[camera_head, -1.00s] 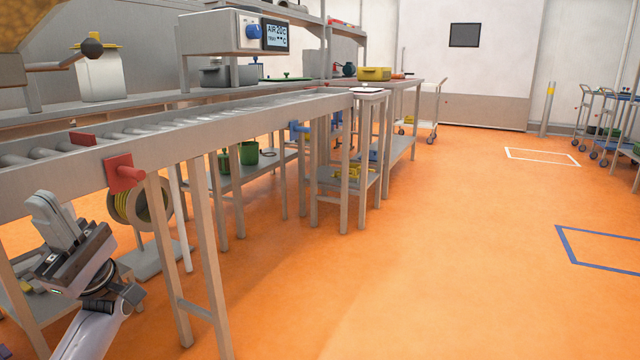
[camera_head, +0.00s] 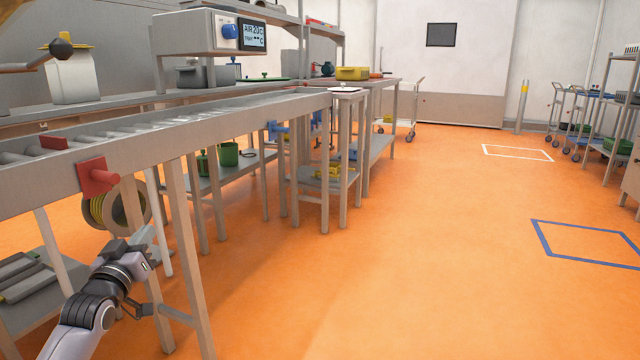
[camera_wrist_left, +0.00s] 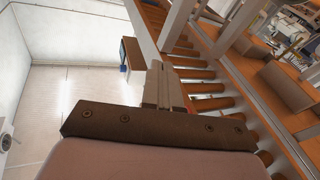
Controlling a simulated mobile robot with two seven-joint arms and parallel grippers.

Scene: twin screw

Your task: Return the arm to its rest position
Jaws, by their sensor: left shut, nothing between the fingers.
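My left arm comes in at the lower left of the head view. My left gripper (camera_head: 140,240) is beside and below the near rail of the roller conveyor (camera_head: 190,135), pointing away from me. In the left wrist view its two fingers (camera_wrist_left: 163,88) are together with nothing between them. The conveyor rollers (camera_wrist_left: 200,88) pass behind and to the right of the fingers in that view. My right gripper is in neither view.
A red clamp (camera_head: 97,177) sticks out from the conveyor rail just above the left gripper. A yellow cable reel (camera_head: 112,205) and conveyor legs (camera_head: 190,255) stand close by. The orange floor (camera_head: 400,250) to the right is clear.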

